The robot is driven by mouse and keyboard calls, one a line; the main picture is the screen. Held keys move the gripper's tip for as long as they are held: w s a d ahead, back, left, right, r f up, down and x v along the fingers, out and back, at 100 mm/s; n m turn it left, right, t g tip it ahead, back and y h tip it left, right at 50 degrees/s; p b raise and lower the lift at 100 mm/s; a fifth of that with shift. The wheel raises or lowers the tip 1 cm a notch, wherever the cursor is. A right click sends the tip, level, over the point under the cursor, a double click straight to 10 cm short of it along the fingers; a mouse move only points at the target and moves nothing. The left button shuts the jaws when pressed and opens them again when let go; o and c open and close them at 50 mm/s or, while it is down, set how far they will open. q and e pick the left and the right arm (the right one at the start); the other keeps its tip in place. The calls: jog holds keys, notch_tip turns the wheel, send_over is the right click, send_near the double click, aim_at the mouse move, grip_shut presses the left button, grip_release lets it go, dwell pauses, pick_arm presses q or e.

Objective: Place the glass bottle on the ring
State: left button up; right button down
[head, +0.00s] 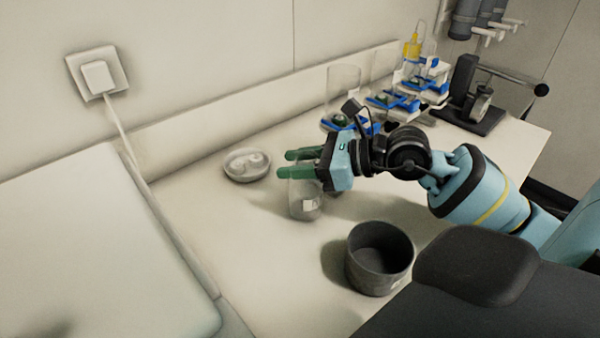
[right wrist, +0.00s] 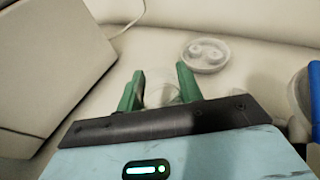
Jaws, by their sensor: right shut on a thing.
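The clear glass bottle (head: 306,200) is in the head view, below and between the green fingers of my right gripper (head: 297,163). The gripper is shut on its upper part, and the fingers hide some of it. In the right wrist view the right gripper (right wrist: 158,88) has its green fingers on either side of the faint clear glass (right wrist: 160,94). I cannot tell whether the bottle's base touches the table. A round pale dish with ring shapes in it, likely the ring (head: 247,165), lies left of the gripper. It also shows beyond the fingers in the right wrist view (right wrist: 205,55). My left gripper is not in view.
A dark grey open pot (head: 379,258) stands in front of the bottle. Clear cylinders on blue-and-white stands (head: 343,98) and a black device (head: 470,100) stand along the back right. A large pale box (head: 90,250) is at the left. The table (head: 215,215) between is clear.

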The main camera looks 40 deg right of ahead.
notch_tip(320, 180, up, 10)
jog(key=shift+f, duration=0.1)
dwell(0.4)
